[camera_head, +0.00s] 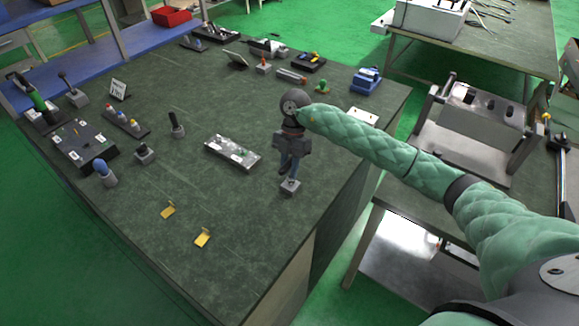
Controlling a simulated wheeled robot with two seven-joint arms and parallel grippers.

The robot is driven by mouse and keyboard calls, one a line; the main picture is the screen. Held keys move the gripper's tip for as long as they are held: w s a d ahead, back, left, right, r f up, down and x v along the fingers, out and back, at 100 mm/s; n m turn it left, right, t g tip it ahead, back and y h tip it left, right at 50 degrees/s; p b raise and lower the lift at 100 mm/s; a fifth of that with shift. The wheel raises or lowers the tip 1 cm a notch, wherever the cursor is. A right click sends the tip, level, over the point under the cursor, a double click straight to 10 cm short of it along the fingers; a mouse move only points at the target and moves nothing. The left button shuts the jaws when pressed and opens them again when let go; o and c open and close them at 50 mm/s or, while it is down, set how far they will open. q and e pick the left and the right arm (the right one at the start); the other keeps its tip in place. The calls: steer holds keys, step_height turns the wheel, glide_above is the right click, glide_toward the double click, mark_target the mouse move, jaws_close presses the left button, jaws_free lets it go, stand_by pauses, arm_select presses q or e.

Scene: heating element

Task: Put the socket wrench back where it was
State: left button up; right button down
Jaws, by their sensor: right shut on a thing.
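My right gripper (286,168) points down over the front right part of the green-topped workbench (150,235). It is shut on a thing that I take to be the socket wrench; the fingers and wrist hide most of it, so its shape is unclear. A small light grey block (291,187), which looks like a holder, is directly below the fingertips. I cannot tell whether the held tool sits in the block or just above it. My left gripper is not in view.
A grey plate with parts (233,153) lies left of my right gripper. Two yellow brackets (203,237) lie near the front. Black-handled tool stands (177,130) and a dark fixture board (82,145) stand at left. A blue device (366,80) is at the back right.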

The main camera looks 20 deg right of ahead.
steer(key=shift+f, duration=0.5)
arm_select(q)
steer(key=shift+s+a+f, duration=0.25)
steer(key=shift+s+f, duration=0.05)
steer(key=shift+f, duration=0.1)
arm_select(e)
steer(key=shift+f, duration=0.1)
steer(key=c, duration=1.2)
jaws_free()
steer(key=shift+c, duration=0.2)
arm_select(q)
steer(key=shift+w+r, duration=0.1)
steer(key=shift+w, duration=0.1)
